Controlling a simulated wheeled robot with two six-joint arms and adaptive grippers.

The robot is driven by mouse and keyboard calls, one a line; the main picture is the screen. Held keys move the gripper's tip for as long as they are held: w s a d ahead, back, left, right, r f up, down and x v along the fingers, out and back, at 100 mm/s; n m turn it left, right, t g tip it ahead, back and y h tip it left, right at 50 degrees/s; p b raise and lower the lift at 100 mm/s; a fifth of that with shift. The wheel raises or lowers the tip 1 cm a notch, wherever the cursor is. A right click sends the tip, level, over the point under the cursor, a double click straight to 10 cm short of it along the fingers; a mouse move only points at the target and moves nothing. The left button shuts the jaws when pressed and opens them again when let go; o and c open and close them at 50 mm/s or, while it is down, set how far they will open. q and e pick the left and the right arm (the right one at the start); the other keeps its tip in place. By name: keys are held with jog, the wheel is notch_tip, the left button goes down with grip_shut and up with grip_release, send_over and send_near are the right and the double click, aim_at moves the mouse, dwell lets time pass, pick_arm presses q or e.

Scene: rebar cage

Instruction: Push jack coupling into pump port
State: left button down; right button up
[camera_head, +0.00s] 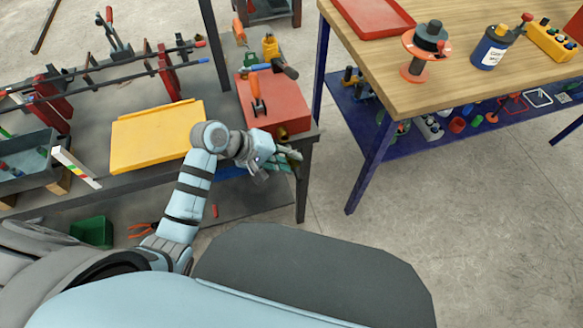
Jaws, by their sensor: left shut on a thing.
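The pump appears to be the red box (278,105) on the right end of the grey bench, with an orange-handled lever on top. A small brass fitting (281,132) shows low on its near face, which looks like the port. My left gripper (288,158) is just in front of that face, at the bench corner. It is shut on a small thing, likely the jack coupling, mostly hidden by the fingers. I cannot tell whether the coupling touches the port. My right gripper is not in view.
A yellow tray (155,137) lies on the grey bench left of my forearm. Rebar on red stands (165,72) is behind it. A wooden table (455,75) with a blue frame stands to the right. The floor (430,210) between it and me is clear.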

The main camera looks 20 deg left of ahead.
pick_arm(q)
jog(key=shift+w+a, duration=0.3)
jog(key=shift+w, duration=0.2)
jog(key=shift+p, duration=0.55)
dwell(0.5)
jog(key=shift+s+p, duration=0.1)
jog(key=shift+p, duration=0.35)
dwell(0.3)
jog(key=shift+r+p, duration=0.1)
jog(key=shift+p, duration=0.4)
